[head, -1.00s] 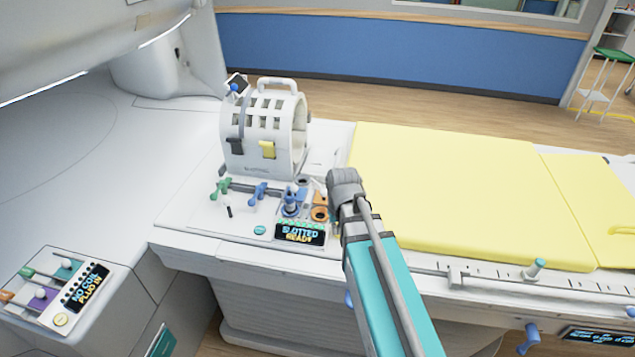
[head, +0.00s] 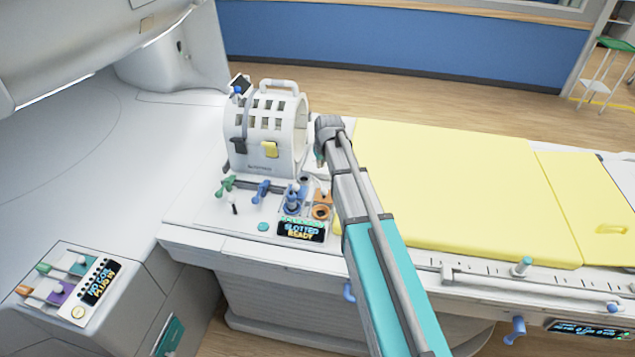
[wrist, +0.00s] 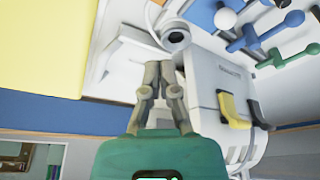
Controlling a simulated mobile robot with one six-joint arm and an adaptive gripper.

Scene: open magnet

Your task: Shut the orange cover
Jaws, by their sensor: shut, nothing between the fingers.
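The small orange cover (head: 324,195) shows in the head view as an orange piece standing up just behind a round orange socket (head: 320,212). It is at the right end of the row of controls, next to my arm, which partly crowds it. It looks raised, but it is small and its exact angle is unclear. My gripper (head: 320,160) is above and behind the cover, apart from it, mostly hidden by my wrist. In the wrist view my gripper (wrist: 160,68) is shut and empty, its fingers pointing at the white coil base. I cannot make out the orange cover there.
A white slotted coil (head: 265,130) stands left of my gripper. Blue (head: 294,200) and green (head: 226,186) levers line the panel, with a lit display (head: 301,230) in front. A yellow mattress (head: 440,190) lies to the right. A dark round port (wrist: 176,38) shows in the wrist view.

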